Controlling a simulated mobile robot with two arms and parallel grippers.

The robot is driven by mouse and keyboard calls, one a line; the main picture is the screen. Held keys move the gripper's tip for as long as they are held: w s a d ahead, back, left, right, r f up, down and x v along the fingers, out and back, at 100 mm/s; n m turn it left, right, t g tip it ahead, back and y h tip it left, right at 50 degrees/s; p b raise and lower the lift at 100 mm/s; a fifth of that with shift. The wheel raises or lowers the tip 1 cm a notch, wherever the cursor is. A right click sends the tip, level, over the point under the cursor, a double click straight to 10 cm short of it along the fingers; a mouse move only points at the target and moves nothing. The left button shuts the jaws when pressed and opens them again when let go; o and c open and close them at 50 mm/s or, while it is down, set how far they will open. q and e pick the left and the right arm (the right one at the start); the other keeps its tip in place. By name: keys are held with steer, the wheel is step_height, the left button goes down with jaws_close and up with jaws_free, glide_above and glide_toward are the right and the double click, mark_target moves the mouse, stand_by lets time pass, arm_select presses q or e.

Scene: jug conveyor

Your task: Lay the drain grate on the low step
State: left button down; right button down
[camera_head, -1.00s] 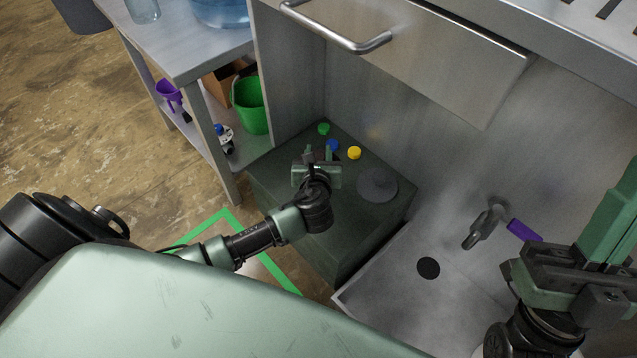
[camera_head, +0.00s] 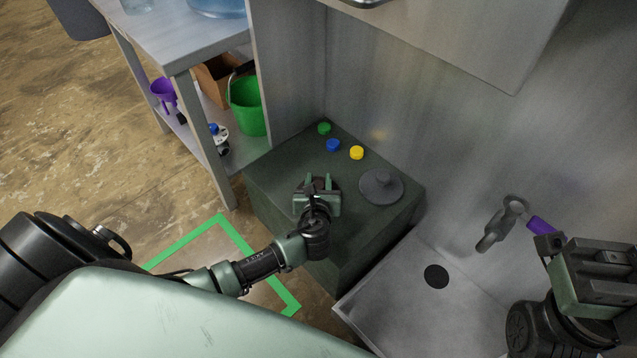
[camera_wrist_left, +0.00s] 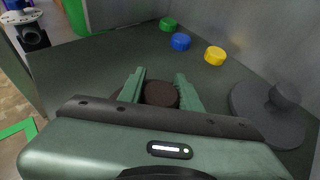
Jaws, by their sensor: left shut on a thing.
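The low step (camera_head: 352,222) is a dark green block with a flat top beside the steel sink. My left gripper (camera_head: 318,181) is over its front part, shut on a dark round piece, which I take as the drain grate. In the left wrist view the grate's brown round top (camera_wrist_left: 161,94) shows between the green fingers (camera_wrist_left: 160,74), with a dark rim partly hidden behind the gripper body. I cannot tell whether it touches the step. My right gripper (camera_head: 592,268) is at the right edge over the sink, its fingers unclear.
Green (camera_head: 324,128), blue (camera_head: 333,145) and yellow (camera_head: 357,152) caps and a grey knobbed disc (camera_head: 380,187) sit on the step. The sink (camera_head: 400,310) has a dark round drain (camera_head: 436,276) and a tap (camera_head: 497,226). A shelf with a green bucket (camera_head: 249,108) stands left.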

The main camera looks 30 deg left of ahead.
arm_select(q)
steer(key=shift+w+r, duration=0.1)
steer(key=shift+r, duration=0.05)
steer(key=c, duration=1)
jaws_free()
steer(key=shift+f, duration=0.2)
steer(key=shift+o, duration=0.2)
